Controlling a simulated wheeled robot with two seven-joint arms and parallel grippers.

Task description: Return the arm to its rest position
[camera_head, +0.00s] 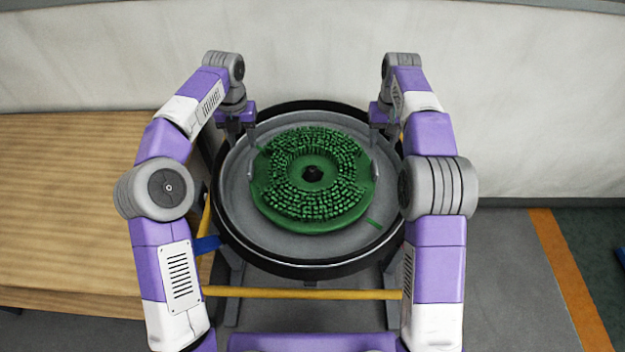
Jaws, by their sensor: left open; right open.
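A round green scrubber brush (270,196) lies flat, bristles up, with a dark hole in its middle. It rests on a round grey tray with a black rim (232,200). My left gripper (250,150) is open at the brush's upper left edge. My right gripper (374,150) is open at its upper right edge. I cannot tell whether the fingers touch the brush. Both my arms reach forward on either side of the tray, elbows bent outward.
A wooden table (70,215) stands at the left, close to my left arm. A pale wall (320,60) is behind the tray. Yellow bars (300,293) belong to the stand under it. The floor (505,260) at the right is clear, with an orange stripe (570,275).

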